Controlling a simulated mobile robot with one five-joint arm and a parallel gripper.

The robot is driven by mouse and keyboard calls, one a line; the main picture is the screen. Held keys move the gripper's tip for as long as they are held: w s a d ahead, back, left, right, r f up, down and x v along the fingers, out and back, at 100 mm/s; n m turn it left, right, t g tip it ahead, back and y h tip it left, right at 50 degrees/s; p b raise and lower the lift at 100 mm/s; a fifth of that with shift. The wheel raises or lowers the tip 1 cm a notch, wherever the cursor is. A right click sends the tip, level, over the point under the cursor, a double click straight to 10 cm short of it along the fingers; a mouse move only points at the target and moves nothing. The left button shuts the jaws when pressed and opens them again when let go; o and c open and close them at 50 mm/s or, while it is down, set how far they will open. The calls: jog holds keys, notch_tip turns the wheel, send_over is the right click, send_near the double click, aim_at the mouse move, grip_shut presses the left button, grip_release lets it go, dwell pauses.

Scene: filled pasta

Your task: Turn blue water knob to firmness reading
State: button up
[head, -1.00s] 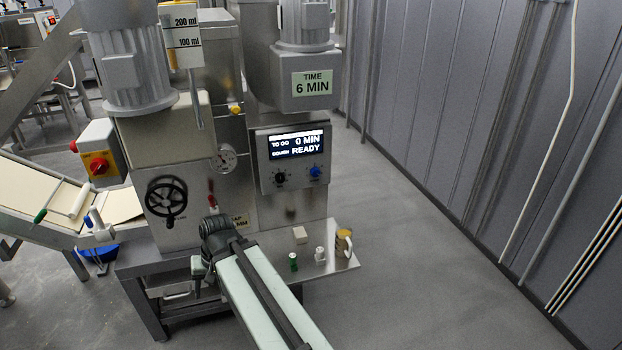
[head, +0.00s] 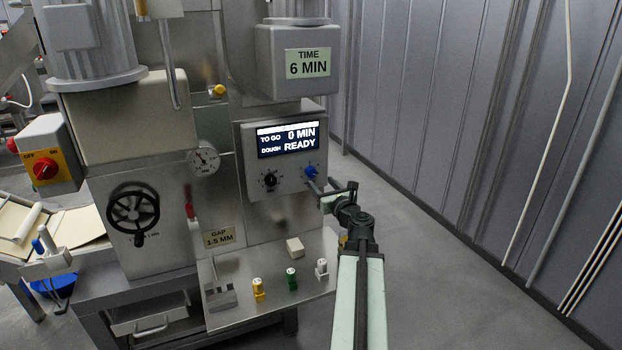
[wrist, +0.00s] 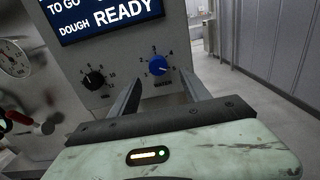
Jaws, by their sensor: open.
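The blue water knob (head: 311,172) sits on the lower right of the control panel, with a numbered scale around it. It also shows in the wrist view (wrist: 157,66), between and beyond my fingertips. My gripper (head: 315,188) is open and empty, its fingers pointing at the panel close to the knob; I cannot tell whether a finger touches it. A black knob (head: 269,179) is left of the blue one. The display (head: 288,140) reads "TO GO 0 MIN" and "DOUGH READY". A round dial gauge (head: 204,159) is left of the panel; its reading is too small to tell.
A metal shelf (head: 240,300) below the panel holds a yellow bottle (head: 258,289), a green bottle (head: 291,279), a white bottle (head: 321,269) and a pale block (head: 295,247). A black handwheel (head: 133,214) is at the left. Open floor lies right of the machine.

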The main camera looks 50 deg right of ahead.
aim_at(313, 174)
jog(key=x, duration=0.6)
jog(key=shift+w, duration=0.25)
grip_shut()
jog(key=shift+n, duration=0.3)
jog(key=n, duration=0.5)
jog(key=shift+s+n, duration=0.1)
jog(key=shift+n, duration=0.2)
jog(key=n, duration=1.1)
jog(key=shift+r+n, duration=0.1)
jog(key=shift+n, duration=0.3)
jog(key=n, duration=0.5)
jog(key=shift+n, duration=0.4)
